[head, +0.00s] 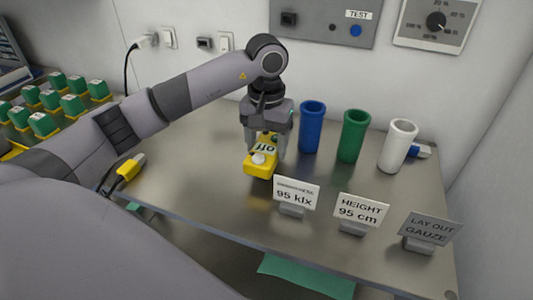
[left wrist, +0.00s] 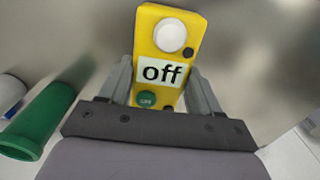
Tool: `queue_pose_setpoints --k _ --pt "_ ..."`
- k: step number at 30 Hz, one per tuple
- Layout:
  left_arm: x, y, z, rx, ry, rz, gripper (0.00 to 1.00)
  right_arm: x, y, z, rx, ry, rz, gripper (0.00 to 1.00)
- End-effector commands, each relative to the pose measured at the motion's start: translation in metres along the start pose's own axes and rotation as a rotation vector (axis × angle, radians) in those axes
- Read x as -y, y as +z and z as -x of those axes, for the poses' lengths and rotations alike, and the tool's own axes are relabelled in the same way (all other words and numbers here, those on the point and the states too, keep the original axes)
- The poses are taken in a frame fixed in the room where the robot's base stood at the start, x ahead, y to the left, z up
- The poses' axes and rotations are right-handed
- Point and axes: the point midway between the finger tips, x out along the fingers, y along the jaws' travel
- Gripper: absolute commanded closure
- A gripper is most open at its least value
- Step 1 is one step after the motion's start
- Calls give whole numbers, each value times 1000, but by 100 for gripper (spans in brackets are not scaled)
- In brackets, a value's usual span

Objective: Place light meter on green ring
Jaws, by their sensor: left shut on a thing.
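The light meter is a yellow box (head: 258,168) with a white dome, a display reading "off" and a green button. My left gripper (head: 267,140) is shut on it, one finger on each side, over the middle of the steel table. In the left wrist view the light meter (left wrist: 172,60) sits between the fingers of my left gripper (left wrist: 162,88), dome end pointing away. I cannot tell whether its underside touches the table. I see no green ring on the table in either view. My right gripper is not in view.
Blue (head: 312,127), green (head: 352,136) and white (head: 398,146) tubes stand right of the gripper. Signs reading 95 klx (head: 297,192), height 95 cm (head: 361,211) and lay out gauze (head: 430,229) line the front edge. A yellow-black object (head: 130,167) lies left.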

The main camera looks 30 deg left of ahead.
Motion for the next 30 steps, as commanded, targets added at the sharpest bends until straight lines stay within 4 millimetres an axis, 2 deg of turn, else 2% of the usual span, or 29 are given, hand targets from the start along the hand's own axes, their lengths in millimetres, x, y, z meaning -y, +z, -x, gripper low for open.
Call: queue_pose_setpoints --k 3,6,17,18,20,30 --pt "0 1 -20 4 -1 1 75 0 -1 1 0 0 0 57" --pt "0 0 -31 1 -1 0 75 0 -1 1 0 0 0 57" --pt "0 0 -36 -1 0 0 75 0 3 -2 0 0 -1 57" --pt "0 0 -36 0 0 0 30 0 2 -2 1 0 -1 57" --pt "0 0 -35 0 -1 0 11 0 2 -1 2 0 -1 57" --pt "0 0 -33 1 0 0 11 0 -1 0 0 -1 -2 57"
